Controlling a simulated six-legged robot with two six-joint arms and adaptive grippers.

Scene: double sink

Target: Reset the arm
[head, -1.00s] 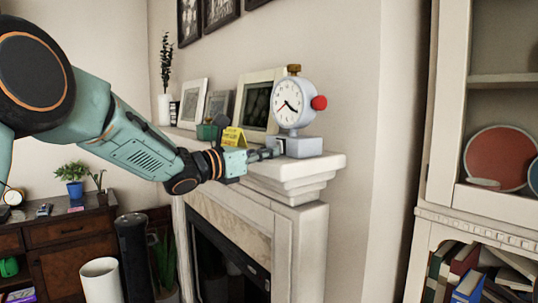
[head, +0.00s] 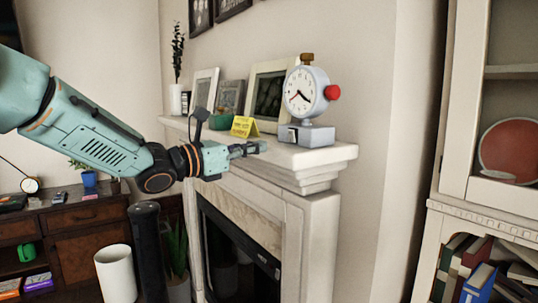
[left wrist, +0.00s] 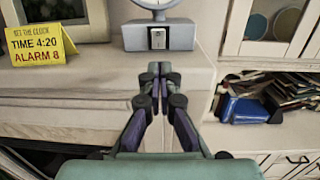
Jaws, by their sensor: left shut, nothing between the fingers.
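My left arm comes in from the left in the head view. Its gripper (head: 250,149) is shut and empty, in front of the mantel (head: 318,156) near the clock. In the left wrist view the gripper's fingers (left wrist: 158,75) meet, just short of the clock's base. The grey-white clock (head: 306,97) with a red side button (head: 333,92) stands upright on the mantel's right end. Its base also shows in the left wrist view (left wrist: 180,37), with a small switch (left wrist: 158,38) on its front. My right gripper is not in view.
A yellow card (left wrist: 38,44) reading "TIME 4:20 ALARM 8" stands left of the clock. Picture frames (head: 267,92) line the mantel behind. A cabinet (head: 455,150) with shelves stands at right. A white bin (head: 116,272) and wooden sideboard (head: 75,235) are at lower left.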

